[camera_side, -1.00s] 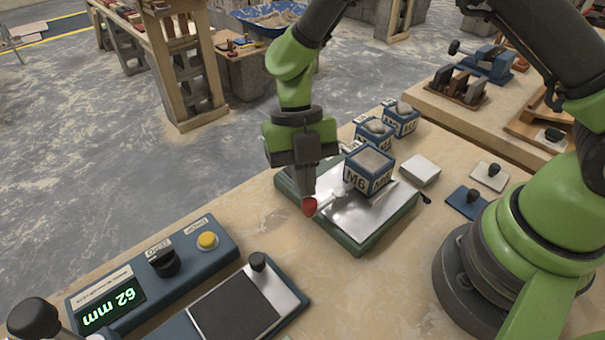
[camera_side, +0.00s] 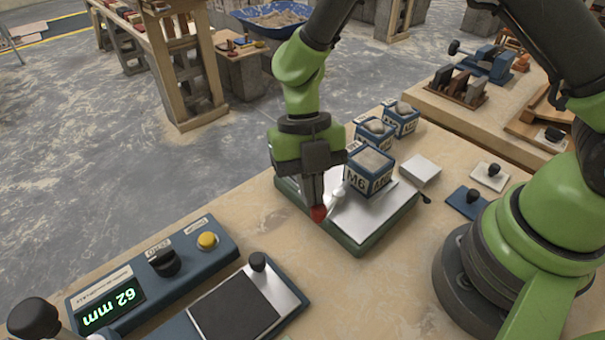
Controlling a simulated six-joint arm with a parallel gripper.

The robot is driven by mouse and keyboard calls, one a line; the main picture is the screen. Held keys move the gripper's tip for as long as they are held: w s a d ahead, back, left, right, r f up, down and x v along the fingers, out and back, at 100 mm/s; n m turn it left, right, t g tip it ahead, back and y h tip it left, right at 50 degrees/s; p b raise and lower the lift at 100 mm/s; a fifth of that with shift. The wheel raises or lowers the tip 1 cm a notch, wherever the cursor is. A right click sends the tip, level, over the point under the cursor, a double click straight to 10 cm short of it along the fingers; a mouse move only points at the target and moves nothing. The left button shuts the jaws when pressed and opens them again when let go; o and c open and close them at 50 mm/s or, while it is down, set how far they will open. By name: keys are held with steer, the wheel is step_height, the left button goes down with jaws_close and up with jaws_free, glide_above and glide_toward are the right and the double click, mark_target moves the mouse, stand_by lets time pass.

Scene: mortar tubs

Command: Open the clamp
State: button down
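The clamp is a green-edged base with a bright metal plate (camera_side: 362,222). Its pale lever (camera_side: 335,202) ends in a red knob (camera_side: 319,214) at the plate's front left side. A blue tub marked M6 (camera_side: 370,172) stands upright on the plate, filled with grey mortar. My gripper (camera_side: 317,204) points down over the left side of the clamp, its dark fingertips right at the red knob. The fingers overlap in this view, so their gap is hidden. Whether they grip the knob or only press on it cannot be told.
Two more blue tubs (camera_side: 402,119) (camera_side: 374,134) stand behind the clamp. A white block (camera_side: 420,170) and two handled plates (camera_side: 467,202) (camera_side: 489,176) lie to the right. A blue console (camera_side: 152,276) reading 62 mm and a dark pad (camera_side: 234,306) are at front left.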

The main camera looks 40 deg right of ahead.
steer(key=shift+s+f, duration=0.1)
steer(key=shift+s, duration=0.45)
steer(key=shift+s+d, duration=0.15)
steer(key=shift+s, duration=0.7)
steer(key=shift+s+d, duration=0.45)
steer(key=shift+s, duration=0.35)
steer(key=shift+s+d, duration=0.2)
steer(key=shift+s, duration=0.1)
steer(key=shift+w, duration=0.25)
steer(key=w+a+r, duration=0.5)
steer(key=r, duration=0.4)
steer(key=shift+a+r, duration=0.15)
steer(key=shift+r, duration=0.15)
